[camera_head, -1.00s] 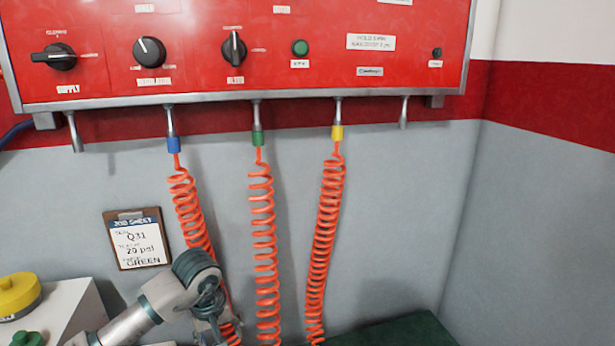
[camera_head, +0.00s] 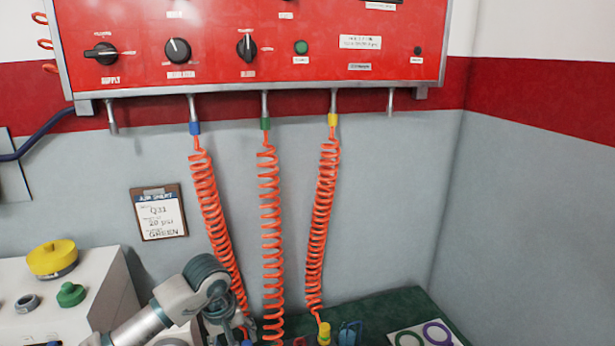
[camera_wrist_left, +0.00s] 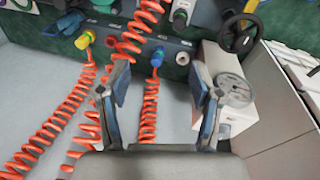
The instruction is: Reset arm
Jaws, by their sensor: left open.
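My left arm (camera_head: 175,300) comes in at the lower left of the head view, in front of the blue-collared coiled hose. Its gripper is small and partly hidden there. In the left wrist view my left gripper (camera_wrist_left: 160,92) has its two fingers well apart. An orange coiled hose with a blue end (camera_wrist_left: 157,57) shows between the fingers, with nothing seen gripped. My right gripper is in neither view. Three orange hoses hang from the red panel (camera_head: 330,70), with blue (camera_head: 195,128), green (camera_head: 265,123) and yellow (camera_head: 332,119) collars.
A clipboard job sheet (camera_head: 159,213) hangs on the grey wall. A white box (camera_head: 100,290) with a yellow knob (camera_head: 52,258) and a green knob (camera_head: 71,294) stands at left. A dark green bench (camera_head: 395,306) carries a card with rings (camera_head: 428,335). The right wall is bare.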

